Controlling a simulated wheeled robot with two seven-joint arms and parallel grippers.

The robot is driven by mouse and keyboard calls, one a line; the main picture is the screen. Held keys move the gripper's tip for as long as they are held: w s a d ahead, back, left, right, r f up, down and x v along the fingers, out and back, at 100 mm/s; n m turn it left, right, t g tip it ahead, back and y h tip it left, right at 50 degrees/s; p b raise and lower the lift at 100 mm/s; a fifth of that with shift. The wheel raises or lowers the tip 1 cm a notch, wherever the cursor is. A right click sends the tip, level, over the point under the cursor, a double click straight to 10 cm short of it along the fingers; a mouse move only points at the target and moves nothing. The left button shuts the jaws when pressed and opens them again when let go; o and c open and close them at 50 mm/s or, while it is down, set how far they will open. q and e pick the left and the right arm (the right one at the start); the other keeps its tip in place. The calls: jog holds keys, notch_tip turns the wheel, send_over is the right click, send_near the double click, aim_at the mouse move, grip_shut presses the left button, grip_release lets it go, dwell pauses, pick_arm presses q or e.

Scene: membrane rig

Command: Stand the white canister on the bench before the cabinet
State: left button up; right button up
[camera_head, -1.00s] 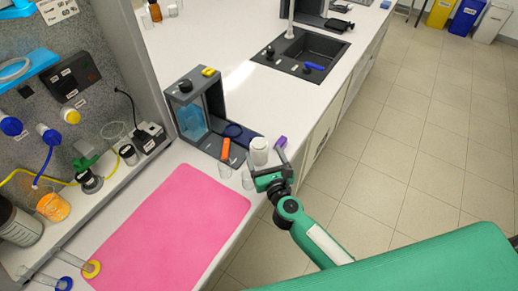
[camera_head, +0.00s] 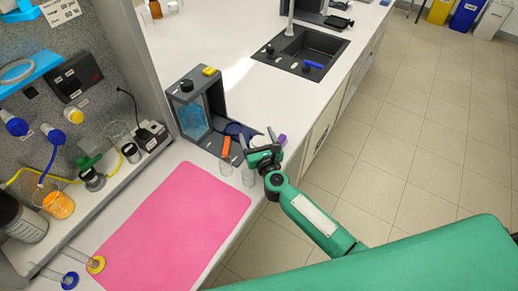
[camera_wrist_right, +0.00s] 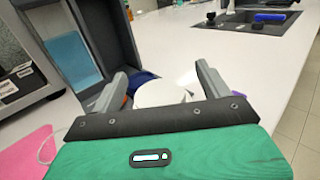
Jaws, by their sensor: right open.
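The white canister (camera_head: 258,141) is partly hidden behind my right gripper (camera_head: 261,149) in the head view, just right of the dark grey cabinet (camera_head: 187,104) with the blue panel. In the right wrist view the canister (camera_wrist_right: 160,93) shows between the two open fingers of my right gripper (camera_wrist_right: 160,76). I cannot tell whether the fingers touch it. Its lower part is hidden by the gripper body. The cabinet (camera_wrist_right: 108,40) also shows in the wrist view. The white bench (camera_head: 225,45) carries the cabinet. My left gripper is not in view.
An orange item (camera_head: 225,147) and clear glasses (camera_head: 248,176) stand close to the gripper. A purple item (camera_head: 282,140) is right of it. The pink mat (camera_head: 170,225) lies clear in front. A dark sink (camera_head: 301,52) is farther back. The bench's edge is near on the right.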

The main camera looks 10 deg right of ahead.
jog(key=c, duration=1.3)
